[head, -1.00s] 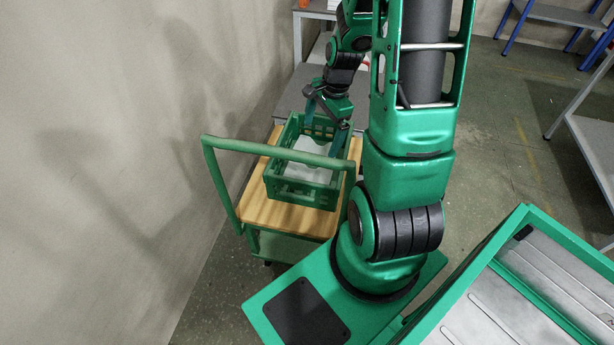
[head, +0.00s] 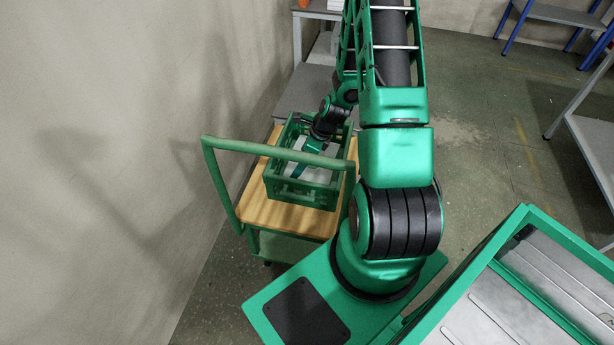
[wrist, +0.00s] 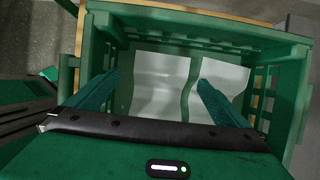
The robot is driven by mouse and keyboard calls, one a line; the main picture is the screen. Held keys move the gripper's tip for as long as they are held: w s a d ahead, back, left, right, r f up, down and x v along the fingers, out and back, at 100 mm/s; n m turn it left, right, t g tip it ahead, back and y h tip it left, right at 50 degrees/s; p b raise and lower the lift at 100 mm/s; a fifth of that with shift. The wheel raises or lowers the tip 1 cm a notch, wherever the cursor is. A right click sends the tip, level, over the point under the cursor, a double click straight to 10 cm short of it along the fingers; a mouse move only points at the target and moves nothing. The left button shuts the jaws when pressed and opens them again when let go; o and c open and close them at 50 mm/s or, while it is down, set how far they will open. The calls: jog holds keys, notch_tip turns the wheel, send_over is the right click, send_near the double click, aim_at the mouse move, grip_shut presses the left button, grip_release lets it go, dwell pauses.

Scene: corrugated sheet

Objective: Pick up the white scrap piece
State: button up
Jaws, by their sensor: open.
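The white scrap piece (wrist: 160,84) lies in the bottom of a green crate (wrist: 185,22). In the head view the white piece (head: 294,171) shows partly through the crate's open top. My gripper (wrist: 160,80) is open, with its two green fingers apart over the sheet. In the head view my gripper (head: 299,170) reaches down inside the crate (head: 304,192). I cannot tell whether the fingertips touch the sheet.
The crate stands on a cart with a wooden top (head: 262,210) and a green push handle (head: 270,153) in front of the crate. A wall (head: 110,150) is close on the left. Grey shelving (head: 305,88) stands behind the cart.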

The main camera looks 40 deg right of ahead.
send_over(308, 177)
jog(key=w+a, duration=0.3)
jog(key=shift+a+f, duration=0.2)
jog(key=shift+f, duration=2.65)
jog(key=c, duration=0.9)
jog(key=shift+c, duration=0.2)
